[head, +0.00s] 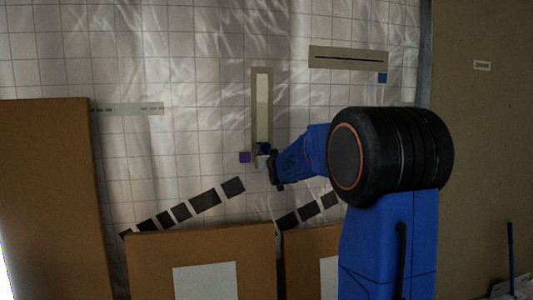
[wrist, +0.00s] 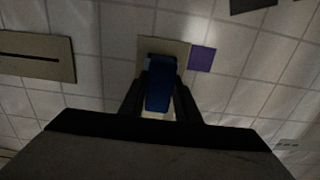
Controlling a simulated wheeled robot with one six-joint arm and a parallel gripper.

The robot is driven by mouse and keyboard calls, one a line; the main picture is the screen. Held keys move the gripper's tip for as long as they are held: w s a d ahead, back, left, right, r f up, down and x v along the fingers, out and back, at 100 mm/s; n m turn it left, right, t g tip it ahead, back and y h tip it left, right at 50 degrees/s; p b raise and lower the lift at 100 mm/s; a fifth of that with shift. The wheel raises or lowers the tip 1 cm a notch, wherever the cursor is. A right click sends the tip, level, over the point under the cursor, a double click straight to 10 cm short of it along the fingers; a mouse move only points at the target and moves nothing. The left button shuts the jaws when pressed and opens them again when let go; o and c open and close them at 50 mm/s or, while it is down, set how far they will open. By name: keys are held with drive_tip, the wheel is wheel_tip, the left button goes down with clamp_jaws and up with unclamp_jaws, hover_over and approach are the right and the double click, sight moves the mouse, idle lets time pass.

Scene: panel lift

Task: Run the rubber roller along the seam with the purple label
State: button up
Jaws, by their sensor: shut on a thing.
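The purple label (head: 244,157) is on the tiled wall, just left of the lower end of an upright seam strip (head: 261,78). The strip has a beige frame and a pale middle. In the wrist view the purple label (wrist: 202,58) is right of the strip's end (wrist: 180,47). My gripper (head: 275,167) is at the strip's lower end. It is shut on the rubber roller, whose blue body (wrist: 160,84) shows between the fingers. The roller lies over the strip's end in the wrist view; I cannot tell whether it touches.
A level strip with a dark slot (head: 349,58) and a blue label (head: 382,78) is up to the right. Another level strip (head: 130,108) is at left. Brown boards (head: 45,190) and (head: 205,250) stand in front of the lower wall. Dark squares (head: 205,201) run across the tiles.

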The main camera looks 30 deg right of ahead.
wheel_tip(320, 180, down, 17)
drive_tip(key=shift+w, duration=0.2)
idle(2.3)
drive_tip(key=shift+d+f, duration=0.1)
drive_tip(key=shift+s, duration=0.1)
drive_tip(key=shift+v, duration=2.9)
drive_tip(key=shift+v, duration=1.5)
